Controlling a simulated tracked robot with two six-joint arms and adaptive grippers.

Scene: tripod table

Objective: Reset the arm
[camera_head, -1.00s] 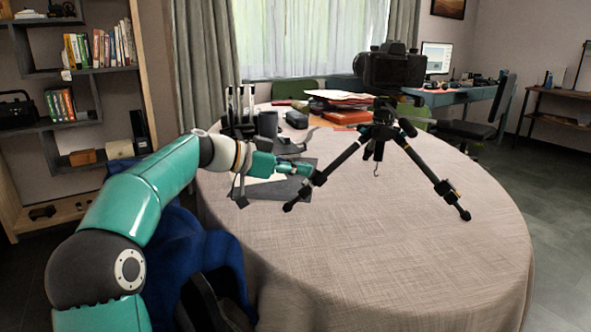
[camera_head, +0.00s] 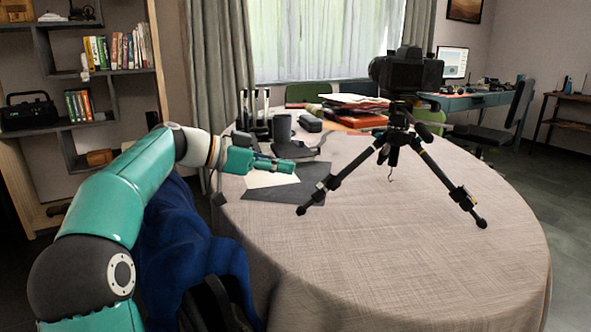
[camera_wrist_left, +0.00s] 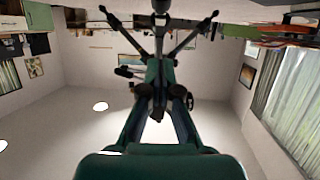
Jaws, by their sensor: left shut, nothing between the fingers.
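My left gripper (camera_head: 288,165) is shut and empty. My teal left arm comes in from the left and holds it above the far left part of the table (camera_head: 400,260), over a dark mat (camera_head: 290,192) with a pale sheet on it. A black tripod (camera_head: 437,170) with a camera (camera_head: 408,72) stands on the table to the right of the gripper, apart from it. The upside-down left wrist view shows the gripper (camera_wrist_left: 158,95) from behind, with the tripod (camera_wrist_left: 183,40) beyond its fingertips. My right gripper is in no view.
A dark mug (camera_head: 282,128), a black case (camera_head: 309,123) and a stack of folders (camera_head: 355,103) stand at the back of the table. A blue chair (camera_head: 195,245) is at the front left. The table's front middle is clear.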

